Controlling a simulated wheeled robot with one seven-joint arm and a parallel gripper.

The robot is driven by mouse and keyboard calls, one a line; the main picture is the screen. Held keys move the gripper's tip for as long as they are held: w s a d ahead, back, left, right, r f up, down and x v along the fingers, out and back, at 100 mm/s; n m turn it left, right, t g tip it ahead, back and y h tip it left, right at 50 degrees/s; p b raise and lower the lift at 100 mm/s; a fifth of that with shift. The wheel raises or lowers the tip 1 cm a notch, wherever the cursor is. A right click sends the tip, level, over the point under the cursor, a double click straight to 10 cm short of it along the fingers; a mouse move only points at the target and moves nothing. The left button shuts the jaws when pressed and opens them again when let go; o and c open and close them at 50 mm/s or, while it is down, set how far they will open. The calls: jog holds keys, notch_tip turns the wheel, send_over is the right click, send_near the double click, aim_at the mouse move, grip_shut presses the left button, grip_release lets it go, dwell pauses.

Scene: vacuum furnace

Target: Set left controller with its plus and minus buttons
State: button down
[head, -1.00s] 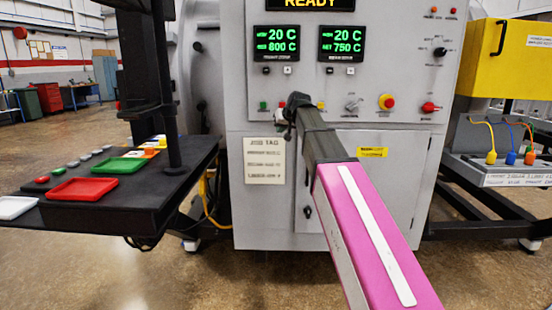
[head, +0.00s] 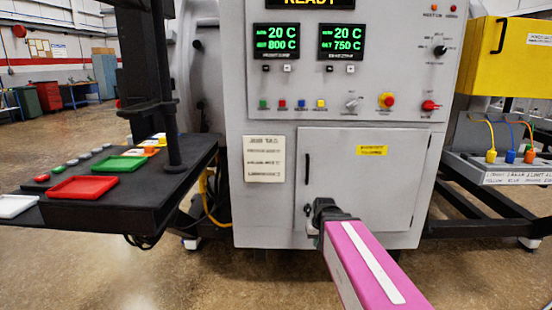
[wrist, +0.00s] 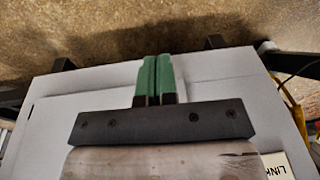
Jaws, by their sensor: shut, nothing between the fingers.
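The left controller (head: 277,42) is a black display with green digits on the grey cabinet, reading 20 C above 800 C. Two small buttons sit under it, a dark one (head: 265,68) at left and a pale one (head: 287,68) at right; their marks are too small to read. My gripper (head: 325,207) is low in front of the cabinet door, well below these buttons. In the wrist view its green fingertips (wrist: 155,62) are together with nothing between them, and the grey cabinet front lies behind them.
The right controller (head: 341,42) reads 20 C above 750 C. Below are coloured buttons, a selector switch (head: 352,102) and a red-and-yellow stop button (head: 387,100). A job tag (head: 264,158) hangs left of the door. A dark table (head: 110,208) with trays stands at left.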

jog(key=s+d+f+g, duration=0.1)
jog(key=s+d+f, duration=0.2)
jog(key=s+f, duration=0.3)
jog(key=s, duration=0.3)
jog(key=shift+f+g+h, duration=0.3)
jog(key=shift+g+h, duration=0.1)
